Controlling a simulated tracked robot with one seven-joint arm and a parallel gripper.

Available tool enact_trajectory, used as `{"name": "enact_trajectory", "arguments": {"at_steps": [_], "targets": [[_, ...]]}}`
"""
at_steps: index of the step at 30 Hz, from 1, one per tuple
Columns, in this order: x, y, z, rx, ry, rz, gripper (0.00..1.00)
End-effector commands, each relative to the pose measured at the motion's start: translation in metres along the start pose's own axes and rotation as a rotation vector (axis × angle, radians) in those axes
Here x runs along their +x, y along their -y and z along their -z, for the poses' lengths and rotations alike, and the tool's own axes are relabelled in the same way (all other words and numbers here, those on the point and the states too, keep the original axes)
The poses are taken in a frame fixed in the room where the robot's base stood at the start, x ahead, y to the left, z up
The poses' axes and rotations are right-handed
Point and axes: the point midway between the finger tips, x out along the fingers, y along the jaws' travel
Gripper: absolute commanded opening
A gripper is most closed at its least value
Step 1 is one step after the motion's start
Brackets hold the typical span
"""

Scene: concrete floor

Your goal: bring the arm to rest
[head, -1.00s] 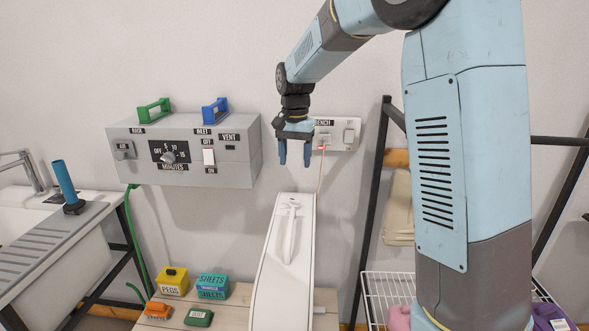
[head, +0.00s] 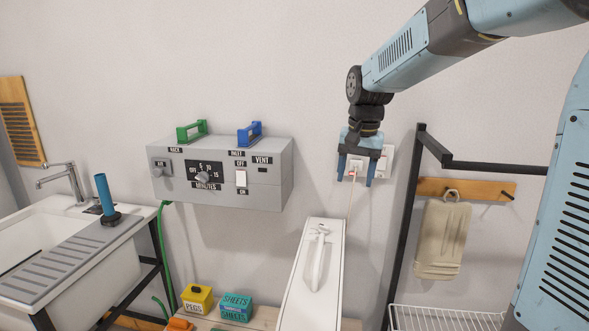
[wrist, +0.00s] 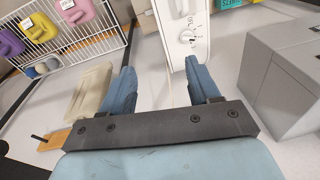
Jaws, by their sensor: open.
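My gripper (head: 356,178) hangs from my arm with its blue fingers pointing down, in front of the wall sockets in the head view. Its two fingers are apart with nothing between them. In the wrist view my gripper (wrist: 155,85) also shows open and empty. Below it stands a long white appliance (head: 312,275) with a handle on top; its dial end (wrist: 188,38) shows beyond the fingers in the wrist view. My gripper appears apart from everything around it.
A grey control box (head: 222,185) with a dial and switches is on the wall to the left. A sink (head: 60,250) stands far left. A wire basket (wrist: 65,35) holds several coloured items.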

Motion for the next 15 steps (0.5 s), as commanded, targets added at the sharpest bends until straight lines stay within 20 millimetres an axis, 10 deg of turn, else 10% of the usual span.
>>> {"name": "enact_trajectory", "arguments": {"at_steps": [15], "targets": [[-0.041,-0.075,-0.081,-0.12,-0.148,0.049,0.61]]}}
